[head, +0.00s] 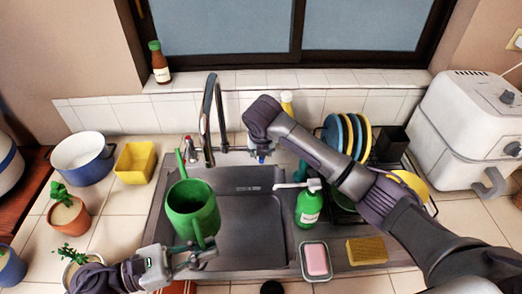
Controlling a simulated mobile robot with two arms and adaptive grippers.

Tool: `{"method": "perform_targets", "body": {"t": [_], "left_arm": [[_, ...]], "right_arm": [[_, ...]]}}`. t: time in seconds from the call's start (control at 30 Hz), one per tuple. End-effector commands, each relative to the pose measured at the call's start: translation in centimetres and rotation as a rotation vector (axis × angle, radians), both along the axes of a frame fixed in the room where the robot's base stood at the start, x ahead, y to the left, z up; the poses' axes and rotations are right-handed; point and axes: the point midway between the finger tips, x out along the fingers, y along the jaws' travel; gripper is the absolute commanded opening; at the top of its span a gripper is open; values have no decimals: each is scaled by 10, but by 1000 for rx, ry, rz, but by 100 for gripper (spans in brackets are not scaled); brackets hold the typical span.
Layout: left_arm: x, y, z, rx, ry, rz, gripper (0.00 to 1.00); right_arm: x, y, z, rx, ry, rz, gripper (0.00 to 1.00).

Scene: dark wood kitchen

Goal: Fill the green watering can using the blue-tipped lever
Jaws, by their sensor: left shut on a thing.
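The green watering can (192,208) is over the left part of the sink, in front of the faucet (207,120). Its spout points back and left. My left gripper (203,250) is shut on the watering can at its near side. The blue-tipped lever (261,159) is right of the faucet, behind the sink. My right arm reaches in from the right, and its gripper (260,147) is at this lever, pointing down. Its fingers are small and partly hidden, so contact and opening are unclear. No water stream is discernible.
A red-tipped lever (188,145) is left of the faucet. A green soap bottle (309,207), a pink soap dish (316,261) and a sponge (367,251) are at the sink's right. A dish rack with plates (346,134) is beneath my right arm. Potted plants (68,213) stand left.

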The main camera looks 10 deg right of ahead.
Motion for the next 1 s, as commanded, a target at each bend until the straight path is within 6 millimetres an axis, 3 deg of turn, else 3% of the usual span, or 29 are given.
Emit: {"method": "perform_targets", "body": {"t": [0.3, 0.53, 1.0], "left_arm": [[0, 0, 0, -1, -1, 0, 0], [0, 0, 0, -1, -1, 0, 0], [0, 0, 0, -1, -1, 0, 0]], "right_arm": [[1, 0, -3, 0, -1, 0, 40], [1, 0, -2, 0, -1, 0, 1], [1, -1, -2, 1, -1, 8, 0]]}}
